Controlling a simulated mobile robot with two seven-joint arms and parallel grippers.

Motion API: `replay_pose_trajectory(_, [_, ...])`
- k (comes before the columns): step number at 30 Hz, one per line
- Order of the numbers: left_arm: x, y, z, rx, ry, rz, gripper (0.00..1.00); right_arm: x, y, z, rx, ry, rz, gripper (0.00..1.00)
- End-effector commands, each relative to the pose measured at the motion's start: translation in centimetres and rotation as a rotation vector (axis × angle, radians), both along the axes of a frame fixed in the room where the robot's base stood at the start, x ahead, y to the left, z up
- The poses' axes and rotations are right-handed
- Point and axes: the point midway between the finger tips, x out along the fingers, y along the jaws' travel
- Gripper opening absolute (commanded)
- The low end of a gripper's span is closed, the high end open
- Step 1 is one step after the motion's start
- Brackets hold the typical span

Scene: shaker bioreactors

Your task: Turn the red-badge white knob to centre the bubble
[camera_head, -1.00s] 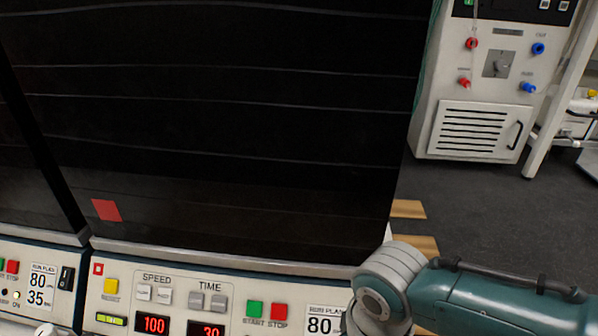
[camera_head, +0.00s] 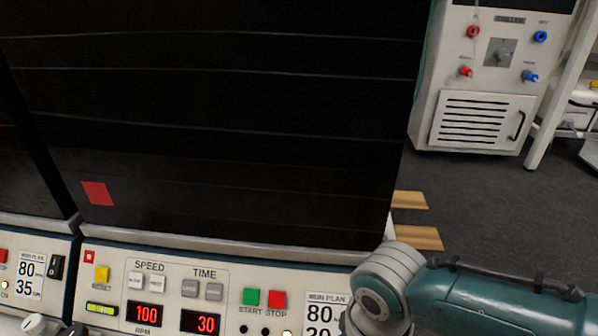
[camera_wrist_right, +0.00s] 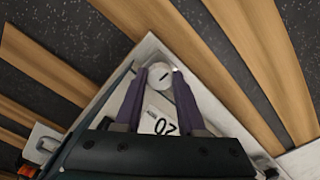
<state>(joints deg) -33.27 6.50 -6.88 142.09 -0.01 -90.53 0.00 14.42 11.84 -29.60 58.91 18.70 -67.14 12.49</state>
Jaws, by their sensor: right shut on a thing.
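In the right wrist view a round white knob (camera_wrist_right: 159,77) with a dark line sits at the corner of a pale machine. The purple fingers of my right gripper (camera_wrist_right: 159,73) are shut on it from both sides. No red badge shows beside the knob in that view. The bubble is too small to place. The right gripper is outside the head view; only my right arm shows.
The front panel has a yellow button (camera_head: 102,274), red displays reading 100 and 30, and green (camera_head: 250,297) and red (camera_head: 276,300) buttons. Another white knob (camera_head: 33,324) shows at the lower left edge. A chiller (camera_head: 484,100) stands behind right, across open dark floor.

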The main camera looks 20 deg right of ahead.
Motion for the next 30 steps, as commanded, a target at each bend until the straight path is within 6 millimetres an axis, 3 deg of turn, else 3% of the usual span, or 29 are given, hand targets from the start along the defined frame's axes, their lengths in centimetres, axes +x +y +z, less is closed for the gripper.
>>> replay_pose_trajectory(14, [0.0, 0.1, 0.5, 0.002, 0.000, -0.001, 0.50, -0.1, 0.0, 0.1, 0.000, 0.002, -0.046, 0.00])
replay_pose_trajectory(30, [0.0, 0.3, 2.8, 0.010, -0.001, -0.006, 0.50, -0.1, 0.2, 0.1, 0.001, 0.004, -0.470, 0.00])
